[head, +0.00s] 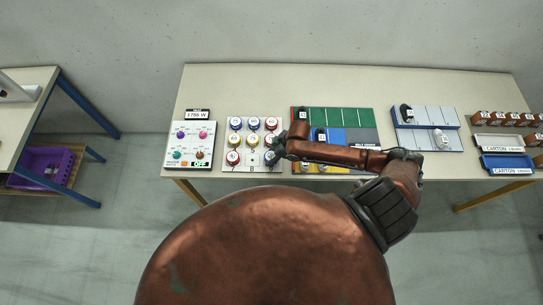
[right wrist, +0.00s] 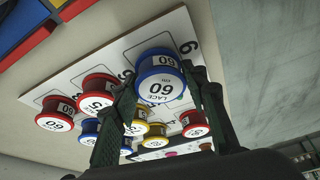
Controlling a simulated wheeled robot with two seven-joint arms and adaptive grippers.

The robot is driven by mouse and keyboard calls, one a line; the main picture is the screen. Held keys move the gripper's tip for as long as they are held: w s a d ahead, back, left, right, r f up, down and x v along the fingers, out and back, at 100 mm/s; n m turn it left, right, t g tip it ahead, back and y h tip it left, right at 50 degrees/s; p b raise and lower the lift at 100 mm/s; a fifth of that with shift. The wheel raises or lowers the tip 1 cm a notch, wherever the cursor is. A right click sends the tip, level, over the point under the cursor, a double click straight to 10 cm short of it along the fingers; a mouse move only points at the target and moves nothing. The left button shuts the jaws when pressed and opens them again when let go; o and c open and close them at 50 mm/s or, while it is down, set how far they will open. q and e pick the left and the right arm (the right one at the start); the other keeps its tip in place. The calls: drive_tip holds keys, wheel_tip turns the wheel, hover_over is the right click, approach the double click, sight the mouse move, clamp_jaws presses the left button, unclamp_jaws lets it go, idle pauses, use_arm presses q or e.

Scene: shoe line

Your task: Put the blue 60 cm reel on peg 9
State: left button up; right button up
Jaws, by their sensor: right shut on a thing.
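The blue 60 cm lace reel (right wrist: 160,88) is between the two fingers of my right gripper (right wrist: 158,78) in the right wrist view, its printed top facing the camera. The gripper is shut on it. In the head view my right gripper (head: 275,153) is at the front right corner of the white peg board (head: 243,168), and the reel shows only partly there. In the wrist view a figure 9 on the board shows beside the reel. The peg is hidden, and I cannot tell whether the reel is on it or above it. My left gripper is not in view.
Several red, blue and yellow reels stand on the board, one red reel (head: 233,157) at its front left. The front middle place looks bare. A switch panel (head: 188,145) stands left of the board; a green, blue and yellow tray (head: 345,120) lies right.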

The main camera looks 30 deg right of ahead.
drive_tip(key=shift+f, duration=0.25)
drive_tip(key=shift+f, duration=0.25)
drive_tip(key=o, duration=1.2)
drive_tip(key=shift+c, duration=0.2)
drive_tip(key=shift+r, duration=0.1)
drive_tip(key=shift+r, duration=0.35)
drive_tip(key=v, duration=1.2)
